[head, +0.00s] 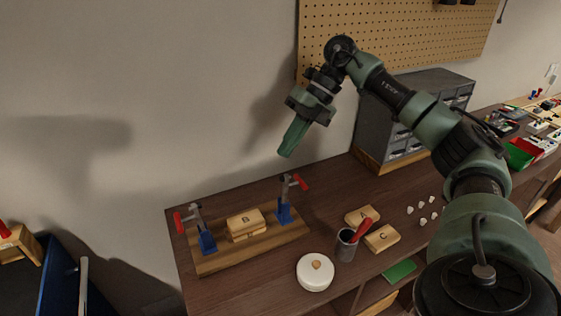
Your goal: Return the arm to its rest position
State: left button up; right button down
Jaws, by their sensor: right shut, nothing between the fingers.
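My right arm comes in from the lower right and bends over the workbench. My right gripper (295,136) is shut and empty. It hangs in the air above the back of the bench, in front of the wall, tilted down to the left. It touches nothing. My left gripper is not in view.
Below on the workbench (203,290) is a wooden board with two blue clamps (207,241) and block B (246,220). Blocks A (361,216) and C (382,238), a cup (346,246) and a white round container (315,272) stand nearby. A drawer cabinet (372,128) stands behind my arm.

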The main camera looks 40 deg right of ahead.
jog(key=shift+v, duration=2.6)
